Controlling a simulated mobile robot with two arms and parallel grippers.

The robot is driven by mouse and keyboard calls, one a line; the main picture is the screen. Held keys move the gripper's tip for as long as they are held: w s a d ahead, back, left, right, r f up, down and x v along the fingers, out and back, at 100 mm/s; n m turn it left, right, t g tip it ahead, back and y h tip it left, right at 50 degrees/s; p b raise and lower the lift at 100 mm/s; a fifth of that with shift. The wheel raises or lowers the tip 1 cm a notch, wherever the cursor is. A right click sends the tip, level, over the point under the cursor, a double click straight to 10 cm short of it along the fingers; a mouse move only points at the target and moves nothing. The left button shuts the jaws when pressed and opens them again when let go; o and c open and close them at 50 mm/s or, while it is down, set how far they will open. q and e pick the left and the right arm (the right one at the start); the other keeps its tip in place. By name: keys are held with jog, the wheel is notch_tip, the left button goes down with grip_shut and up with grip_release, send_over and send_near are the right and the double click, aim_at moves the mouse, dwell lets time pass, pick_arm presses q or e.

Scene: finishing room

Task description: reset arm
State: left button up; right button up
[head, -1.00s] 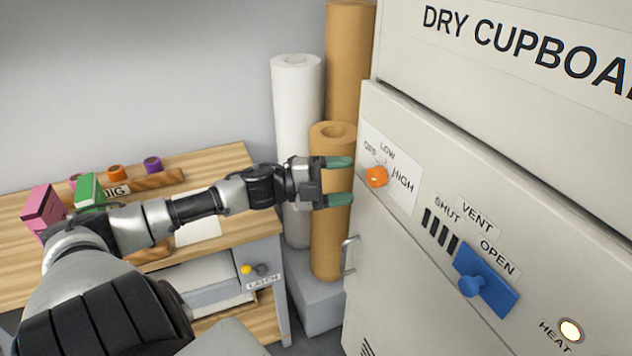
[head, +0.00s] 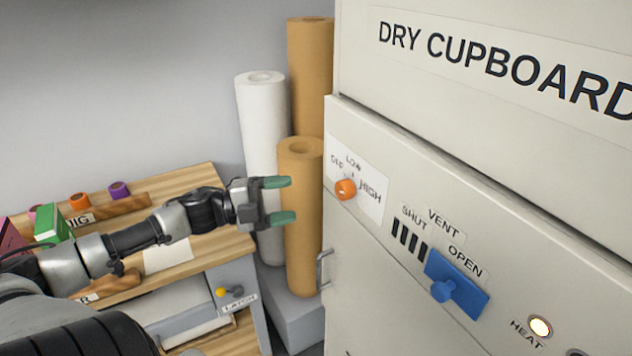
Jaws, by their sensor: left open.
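My left gripper (head: 280,202) reaches in from the left, its two green-tipped fingers apart and nothing between them. It is in front of the shorter brown roll and to the left of the dry cupboard (head: 420,135). The orange knob (head: 346,189) on the cupboard front is right of the fingertips, with a clear gap in the picture. My right gripper does not show.
The cupboard has a blue vent slide (head: 458,284), a lit heat lamp (head: 540,327) and a metal handle (head: 322,268). A white roll (head: 262,150) and brown rolls (head: 302,225) stand behind the gripper. A wooden bench (head: 215,250) with coloured boxes is at left.

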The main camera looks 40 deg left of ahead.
pick_arm(q)
jog(key=a+f+n+t+y, duration=0.3)
jog(key=a+f+n+y, duration=0.35)
jog(key=f, duration=0.35)
jog(key=s+a+f+n+g+y, duration=0.1)
jog(key=s+a+f+n+y, duration=0.15)
jog(key=f, duration=0.65)
jog(key=s+a+f+n+g+y, duration=0.1)
jog(key=s+f+n+g+y, duration=0.2)
jog(key=f, duration=0.6)
jog(key=s+a+f+n+y, duration=0.2)
jog(key=s+f+n, duration=0.25)
jog(key=f, duration=0.45)
jog(key=s+d+f+n+g, duration=0.2)
jog(key=s+d+f+g, duration=0.1)
jog(key=s+d+f, duration=0.5)
jog(key=s+d+f+n+g, duration=0.2)
jog(key=s+d+f+g, duration=0.3)
jog(key=f, duration=0.6)
jog(key=s+d+f+g+h, duration=0.1)
jog(key=s+d+f+g, duration=0.2)
jog(key=s+d+f, duration=0.4)
jog(key=s+d+n, duration=0.1)
jog(key=s+d, duration=0.6)
jog(key=d, duration=0.1)
jog(key=shift+d+g, duration=0.3)
